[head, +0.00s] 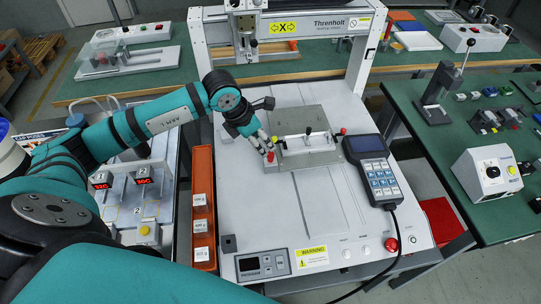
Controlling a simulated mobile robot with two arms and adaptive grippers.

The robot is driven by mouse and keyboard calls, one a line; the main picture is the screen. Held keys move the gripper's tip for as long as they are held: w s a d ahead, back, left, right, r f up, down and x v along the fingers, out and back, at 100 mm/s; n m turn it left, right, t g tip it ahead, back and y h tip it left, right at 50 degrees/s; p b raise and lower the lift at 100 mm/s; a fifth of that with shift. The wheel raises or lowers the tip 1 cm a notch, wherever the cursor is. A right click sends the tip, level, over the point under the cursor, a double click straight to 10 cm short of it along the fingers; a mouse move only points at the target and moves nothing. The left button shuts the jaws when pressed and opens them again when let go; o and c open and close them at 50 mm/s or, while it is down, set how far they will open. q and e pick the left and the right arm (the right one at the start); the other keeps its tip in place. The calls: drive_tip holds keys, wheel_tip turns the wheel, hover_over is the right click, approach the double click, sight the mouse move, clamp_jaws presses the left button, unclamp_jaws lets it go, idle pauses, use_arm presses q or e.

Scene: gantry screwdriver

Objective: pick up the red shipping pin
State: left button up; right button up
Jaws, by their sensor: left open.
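A small red piece (270,157) stands at the left front corner of the grey fixture plate (305,160) on the gantry machine's bed. It looks like the red shipping pin. Another small red-topped piece (343,131) is at the plate's right side, and I cannot tell for sure which is the pin. My left gripper (262,146) is open and points down and right, its fingertips close beside the left red piece. I cannot tell whether they touch it. My right gripper is not in view.
A handheld keypad (372,172) lies right of the plate. The gantry frame (360,60) with its black-and-silver head (247,40) stands behind. An orange bin (203,175) lies left of the bed. A red stop button (391,244) is at the front right. The bed's front middle is clear.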

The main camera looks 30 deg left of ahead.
sight(270, 154)
use_arm(q)
drive_tip(key=shift+x, duration=1.15)
drive_tip(key=shift+w+d+f+p, duration=0.1)
drive_tip(key=shift+d+f+p, duration=0.1)
drive_tip(key=shift+f+p, duration=0.15)
drive_tip(key=x, duration=0.4)
drive_tip(key=shift+f+p, duration=0.2)
drive_tip(key=shift+p, duration=0.15)
drive_tip(key=shift+r, duration=0.1)
clamp_jaws()
